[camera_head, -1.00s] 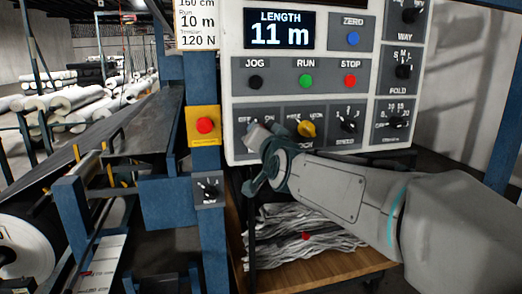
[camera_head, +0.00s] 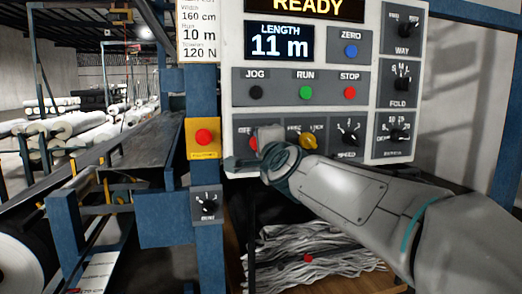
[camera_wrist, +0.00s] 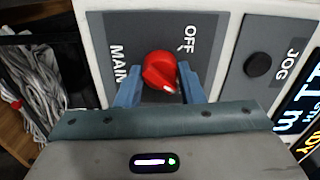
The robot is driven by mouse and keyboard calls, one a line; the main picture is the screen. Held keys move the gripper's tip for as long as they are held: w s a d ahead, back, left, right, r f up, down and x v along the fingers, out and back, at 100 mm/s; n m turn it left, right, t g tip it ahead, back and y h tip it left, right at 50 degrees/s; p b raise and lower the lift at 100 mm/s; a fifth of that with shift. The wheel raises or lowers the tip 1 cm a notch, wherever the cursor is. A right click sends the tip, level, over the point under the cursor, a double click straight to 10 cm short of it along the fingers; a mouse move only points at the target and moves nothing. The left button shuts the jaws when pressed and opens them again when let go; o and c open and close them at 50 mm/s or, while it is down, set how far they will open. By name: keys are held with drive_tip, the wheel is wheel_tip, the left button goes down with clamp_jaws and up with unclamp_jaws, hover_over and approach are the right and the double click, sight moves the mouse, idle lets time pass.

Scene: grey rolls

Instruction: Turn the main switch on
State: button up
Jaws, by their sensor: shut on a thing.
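The main switch is a red rotary knob (camera_wrist: 160,72) on a dark plate marked MAIN and OFF in the wrist view. My gripper (camera_wrist: 162,84) has one blue finger on each side of the knob and is shut on it. A white mark shows on the knob's near side, by the right finger. The ON label is not visible. In the head view, my gripper (camera_head: 268,137) is at the lower left of the control panel (camera_head: 237,110) and covers most of the switch. A little red of the knob (camera_head: 253,143) shows beside it.
A yellow selector (camera_head: 308,142) and a black speed dial sit just right of my gripper. JOG, RUN and STOP buttons (camera_head: 306,92) are above. A yellow box with a red button (camera_head: 204,138) is to the left. The display (camera_head: 279,42) reads LENGTH 11 m.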

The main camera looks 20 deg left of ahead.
drive_tip(key=shift+m, duration=0.5)
drive_tip(key=o, duration=1)
drive_tip(key=b+v, duration=0.1)
drive_tip(key=v, duration=1.2)
drive_tip(key=shift+s+d+f+b, duration=0.1)
drive_tip(key=shift+s+d+b, duration=0.2)
drive_tip(key=shift+b, duration=0.1)
